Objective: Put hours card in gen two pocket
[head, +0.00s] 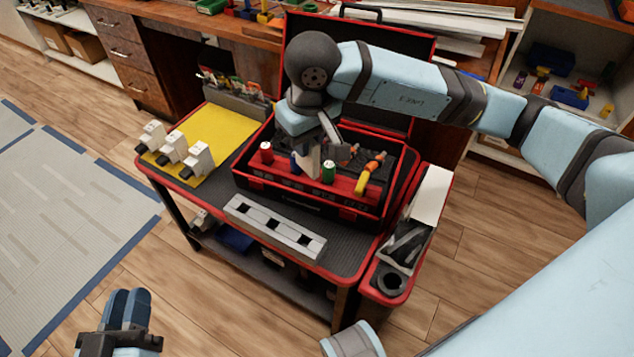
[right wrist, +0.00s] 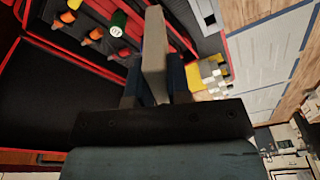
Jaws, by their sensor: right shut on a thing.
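My right gripper (head: 312,145) is shut on a pale grey slab-like piece (head: 309,163) above the front part of the open toolbox (head: 305,205). In the right wrist view the piece (right wrist: 155,45) stands upright between the dark fingers. I see no writing on it and cannot tell whether it is the hours card. I cannot make out a pocket marked gen two. The toolbox holds red (head: 266,153) and green (head: 328,172) capped cylinders and orange-handled tools (head: 370,170). My left gripper (head: 127,303) is low at the left, over the floor, its fingers together and empty.
Several white breaker-like blocks (head: 172,148) stand on a yellow mat (head: 222,135) at the cart's left. A grey rail with dark square openings (head: 275,228) lies in front of the toolbox. A side tray (head: 392,290) is at the right. The floor at left is clear.

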